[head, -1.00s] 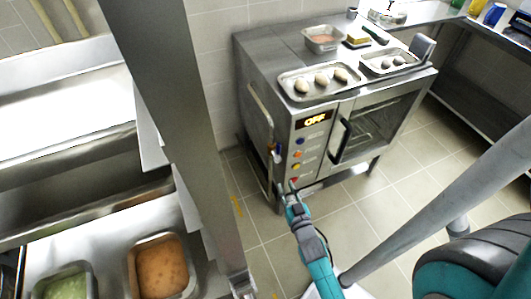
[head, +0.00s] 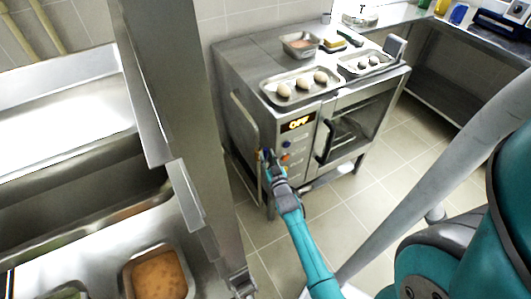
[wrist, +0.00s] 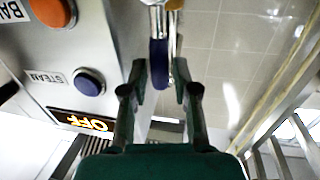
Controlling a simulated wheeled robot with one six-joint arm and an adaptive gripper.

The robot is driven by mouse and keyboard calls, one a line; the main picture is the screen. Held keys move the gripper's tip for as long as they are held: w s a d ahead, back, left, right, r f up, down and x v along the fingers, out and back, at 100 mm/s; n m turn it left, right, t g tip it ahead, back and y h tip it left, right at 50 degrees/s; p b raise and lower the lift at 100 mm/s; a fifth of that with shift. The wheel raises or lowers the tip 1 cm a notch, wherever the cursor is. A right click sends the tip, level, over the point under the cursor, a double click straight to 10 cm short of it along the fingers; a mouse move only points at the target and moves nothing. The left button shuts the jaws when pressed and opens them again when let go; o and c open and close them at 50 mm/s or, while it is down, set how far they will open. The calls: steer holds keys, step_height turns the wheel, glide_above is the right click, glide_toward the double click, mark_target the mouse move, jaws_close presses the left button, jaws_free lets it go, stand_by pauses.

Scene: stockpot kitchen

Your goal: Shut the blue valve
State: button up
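The blue valve (wrist: 159,64) shows in the wrist view as a blue lever on a metal pipe fitting beside the oven's panel. My gripper (wrist: 161,74) is open, with one finger on each side of the blue lever. The lever lies nearer the left finger, and a gap shows on its right. I cannot tell whether the left finger touches it. In the head view my gripper (head: 269,162) is at the oven's left front edge and hides most of the valve.
The oven (head: 250,93) has a lit OFF display (head: 298,123) and coloured buttons, including a blue one (wrist: 89,82) by a STEAM label. A tray of eggs (head: 268,95) and other pans stand on top. A metal post and counter are at left. The floor in front is clear.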

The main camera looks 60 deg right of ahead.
steer(key=shift+x, duration=1.25)
steer(key=shift+c, duration=0.2)
jaws_close()
steer(key=shift+a, duration=0.1)
steer(key=w+a+f+n+t+y, duration=0.1)
steer(key=a+f+n+t, duration=0.1)
steer(key=n, duration=0.8)
steer(key=w+a+f+n+t+y, duration=0.1)
steer(key=a+f+n, duration=0.3)
steer(key=n, duration=0.6)
steer(key=shift+w+a+f+t, duration=0.4)
steer(key=shift+w+f, duration=0.2)
steer(key=shift+f, duration=0.3)
